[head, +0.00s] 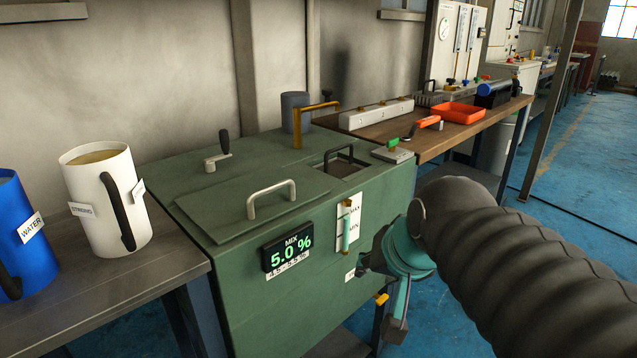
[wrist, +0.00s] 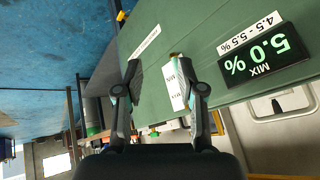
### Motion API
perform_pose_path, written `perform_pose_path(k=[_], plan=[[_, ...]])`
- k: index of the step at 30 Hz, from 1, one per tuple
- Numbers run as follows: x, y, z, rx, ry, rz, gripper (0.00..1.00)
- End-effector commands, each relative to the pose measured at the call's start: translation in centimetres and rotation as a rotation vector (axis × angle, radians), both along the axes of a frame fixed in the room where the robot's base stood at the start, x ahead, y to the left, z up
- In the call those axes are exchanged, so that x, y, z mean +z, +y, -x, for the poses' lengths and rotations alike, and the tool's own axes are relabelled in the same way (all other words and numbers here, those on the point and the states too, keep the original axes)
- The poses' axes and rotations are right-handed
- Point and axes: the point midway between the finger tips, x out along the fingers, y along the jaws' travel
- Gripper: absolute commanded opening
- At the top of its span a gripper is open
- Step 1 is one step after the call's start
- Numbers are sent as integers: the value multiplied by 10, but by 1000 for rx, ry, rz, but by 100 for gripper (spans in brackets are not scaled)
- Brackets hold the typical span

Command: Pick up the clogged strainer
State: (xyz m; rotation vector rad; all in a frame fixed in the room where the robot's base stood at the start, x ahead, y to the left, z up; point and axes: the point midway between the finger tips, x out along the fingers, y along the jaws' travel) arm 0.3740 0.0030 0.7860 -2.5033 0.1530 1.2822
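A black arched handle (head: 345,152) stands at a square opening in the top of the green tank (head: 215,262). A dark surface shows inside the opening. This looks like the strainer; its basket and any clogging are not visible. My gripper (head: 378,297) is in front of the tank's front face, below and to the right of the opening. In the wrist view my gripper (wrist: 159,70) is open and empty, its two fingers apart near the tank's front and the level gauge. The strainer cannot be made out in the wrist view.
The tank has a lid with a metal handle (head: 271,195), a bent brass pipe (head: 299,125) and a display (head: 288,248) reading MIX 5.0 %. A white STRONG jug (head: 95,200) and blue WATER jug (head: 18,225) stand left. An orange tray (head: 460,113) lies on the right bench.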

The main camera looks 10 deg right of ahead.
Motion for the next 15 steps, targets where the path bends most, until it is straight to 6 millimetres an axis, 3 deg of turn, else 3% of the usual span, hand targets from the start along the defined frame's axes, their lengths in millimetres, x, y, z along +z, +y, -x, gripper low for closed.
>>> perform_pose_path(k=[1,3,9,15], plan=[[15,0,-29,-71,-36,-71,39],[42,1,-66,-179,-92,-188,39],[106,-3,-157,-424,-218,-499,39],[139,-9,-203,-545,-278,-682,39]])
